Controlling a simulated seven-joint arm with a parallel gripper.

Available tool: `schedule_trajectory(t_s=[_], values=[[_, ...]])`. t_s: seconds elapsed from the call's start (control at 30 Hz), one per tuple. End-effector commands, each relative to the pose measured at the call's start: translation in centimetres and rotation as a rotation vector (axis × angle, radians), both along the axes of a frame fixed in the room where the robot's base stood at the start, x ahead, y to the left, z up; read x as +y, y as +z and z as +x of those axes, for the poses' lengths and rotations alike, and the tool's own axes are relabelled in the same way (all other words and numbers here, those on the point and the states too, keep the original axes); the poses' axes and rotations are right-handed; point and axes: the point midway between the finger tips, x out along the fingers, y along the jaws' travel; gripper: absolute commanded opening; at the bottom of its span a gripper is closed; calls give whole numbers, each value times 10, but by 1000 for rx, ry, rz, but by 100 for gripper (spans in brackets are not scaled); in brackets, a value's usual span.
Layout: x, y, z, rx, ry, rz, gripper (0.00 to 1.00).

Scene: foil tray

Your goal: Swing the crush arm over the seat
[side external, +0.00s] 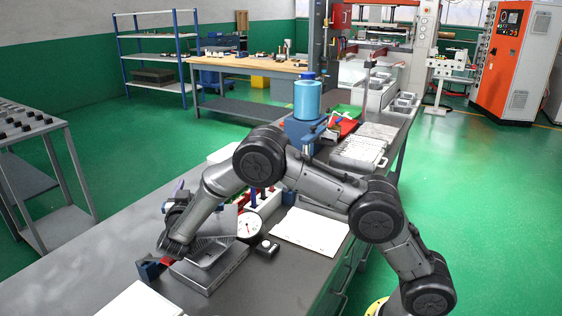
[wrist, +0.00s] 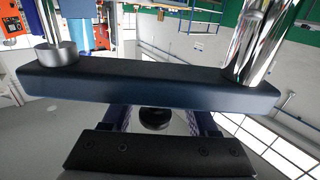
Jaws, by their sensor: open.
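In the wrist view, a dark blue bar, which looks like the crush arm (wrist: 150,88), spans the picture close up. A chrome post (wrist: 262,45) meets its right end and a grey disc on a rod (wrist: 57,55) its left end. A black screwed plate (wrist: 160,153), apparently part of my gripper, shows below it; I cannot tell whether they touch. In the side external view my gripper (side external: 176,240) is open, low at the left side of a grey metal fixture with a shallow tray (side external: 208,252). My arm and gripper hide the crush arm there, and the seat cannot be picked out surely.
A dial gauge (side external: 249,225) stands right of the fixture, with a small black device (side external: 266,247) in front. A blue block (side external: 148,269) and a red part (side external: 167,260) sit at its left. White paper (side external: 310,231) lies farther right. Bare bench (side external: 275,285) shows in front.

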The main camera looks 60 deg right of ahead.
Motion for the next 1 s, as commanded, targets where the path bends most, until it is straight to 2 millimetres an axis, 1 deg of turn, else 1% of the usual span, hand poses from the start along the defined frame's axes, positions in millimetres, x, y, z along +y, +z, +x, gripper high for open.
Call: schedule_trajectory(t_s=[0.03, 0.3, 0.73, 0.77, 0.8, 1.0], values=[[-2, 1, 2, -1, 39, -1, 60], [-3, 1, 17, -1, 252, 0, 60], [3, 1, 37, -2, 547, -1, 60], [5, 1, 36, -1, 561, 0, 60], [11, 1, 27, -2, 561, 2, 60], [25, 0, -7, 0, 558, 1, 60]])
